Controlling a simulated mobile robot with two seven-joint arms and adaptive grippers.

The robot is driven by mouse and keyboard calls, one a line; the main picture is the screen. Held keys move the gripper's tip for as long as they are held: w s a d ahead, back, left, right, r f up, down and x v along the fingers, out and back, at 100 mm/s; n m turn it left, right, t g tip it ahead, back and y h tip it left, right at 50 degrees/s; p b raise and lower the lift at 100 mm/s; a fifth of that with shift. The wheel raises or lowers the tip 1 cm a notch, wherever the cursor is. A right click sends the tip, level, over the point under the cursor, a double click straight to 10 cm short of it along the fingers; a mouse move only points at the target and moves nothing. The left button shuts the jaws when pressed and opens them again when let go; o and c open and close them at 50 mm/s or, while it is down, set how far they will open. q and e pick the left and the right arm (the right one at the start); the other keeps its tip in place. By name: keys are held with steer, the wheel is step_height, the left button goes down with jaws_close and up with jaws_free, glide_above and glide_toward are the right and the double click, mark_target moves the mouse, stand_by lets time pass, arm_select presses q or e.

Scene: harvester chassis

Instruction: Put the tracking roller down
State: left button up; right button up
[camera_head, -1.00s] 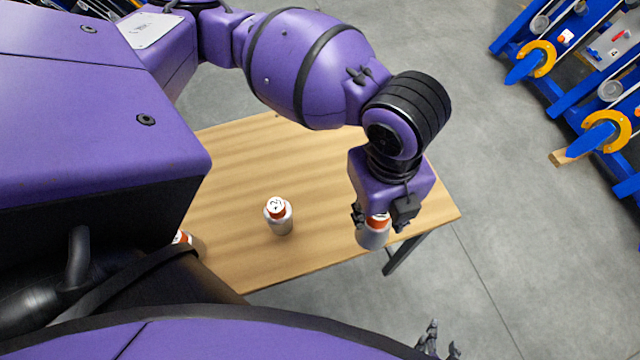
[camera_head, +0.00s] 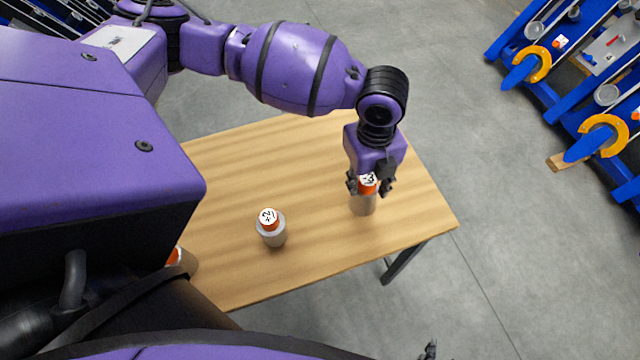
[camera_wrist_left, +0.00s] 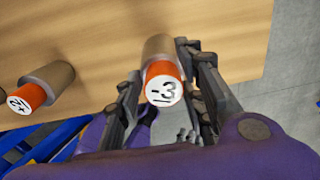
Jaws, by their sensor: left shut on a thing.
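The tracking roller (camera_head: 363,204) is a grey cylinder with an orange top and a white end marked "-3". It stands upright at or just above the right part of the wooden table (camera_head: 300,160); I cannot tell whether it touches. My left gripper (camera_head: 370,186) is shut on its orange top from above. In the left wrist view the roller (camera_wrist_left: 164,84) sits between the two fingers (camera_wrist_left: 163,100). My right gripper (camera_head: 430,349) shows only as a dark fingertip at the bottom edge, too little to judge.
A second roller marked "+2" (camera_head: 271,232) stands left of the held one, and also shows in the left wrist view (camera_wrist_left: 45,86). Another orange-topped roller (camera_head: 174,256) is partly hidden by my body. A blue frame with yellow parts (camera_head: 590,120) stands on the floor at right.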

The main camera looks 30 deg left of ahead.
arm_select(q)
steer(key=f, duration=0.3)
steer(key=shift+w+a+f, duration=0.1)
steer(key=shift+w+f, duration=0.1)
steer(key=shift+w, duration=0.05)
steer(key=o, duration=1.4)
steer(key=shift+c, duration=0.2)
steer(key=shift+r, duration=0.15)
step_height(320, 180, up, 12)
steer(key=shift+s+a+f+p, duration=0.1)
steer(key=shift+s+p, duration=0.05)
steer(key=shift+p, duration=0.15)
